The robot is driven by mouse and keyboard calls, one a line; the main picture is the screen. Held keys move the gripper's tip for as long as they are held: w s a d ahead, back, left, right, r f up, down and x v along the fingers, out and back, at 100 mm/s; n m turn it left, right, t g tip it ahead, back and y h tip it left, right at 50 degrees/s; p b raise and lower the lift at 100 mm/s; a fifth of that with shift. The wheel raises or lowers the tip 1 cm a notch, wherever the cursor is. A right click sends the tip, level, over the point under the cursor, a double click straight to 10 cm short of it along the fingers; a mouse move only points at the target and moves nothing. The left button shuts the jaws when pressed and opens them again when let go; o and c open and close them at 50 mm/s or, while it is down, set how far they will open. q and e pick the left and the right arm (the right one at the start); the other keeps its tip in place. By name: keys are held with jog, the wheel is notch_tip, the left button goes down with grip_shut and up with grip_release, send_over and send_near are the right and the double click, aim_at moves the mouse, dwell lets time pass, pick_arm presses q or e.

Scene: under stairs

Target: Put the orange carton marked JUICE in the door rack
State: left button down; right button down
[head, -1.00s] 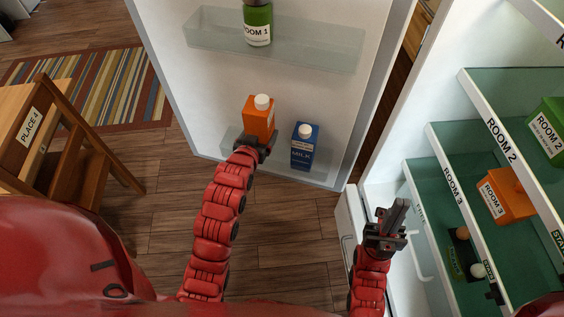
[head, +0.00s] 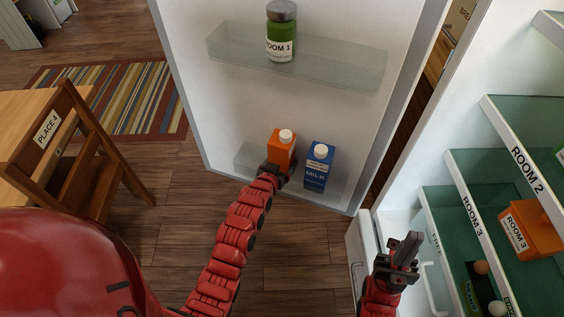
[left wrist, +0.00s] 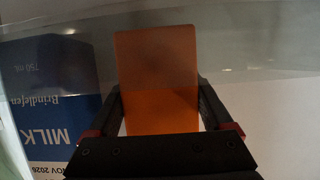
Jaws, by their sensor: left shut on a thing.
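The orange carton (head: 281,148) with a white cap is upright at the open fridge door's lower clear rack (head: 245,158), left of a blue MILK carton (head: 319,168). My left gripper (head: 277,170) is shut on the orange carton and hides its lower part. Whether its base touches the rack floor cannot be told. In the left wrist view the orange carton (left wrist: 157,75) is between the fingers, with the MILK carton (left wrist: 50,95) close on the left. No JUICE mark is legible. My right gripper (head: 404,250) looks shut and empty, in front of the fridge.
A green jar marked ROOM 1 (head: 281,35) stands in the upper door rack (head: 340,72). Fridge shelves at right hold an orange box marked ROOM 3 (head: 530,232) and small items. A wooden chair (head: 85,150) marked PLACE 4 is at left. The floor between is clear.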

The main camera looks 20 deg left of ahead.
pick_arm(q)
jog(key=shift+f, duration=0.2)
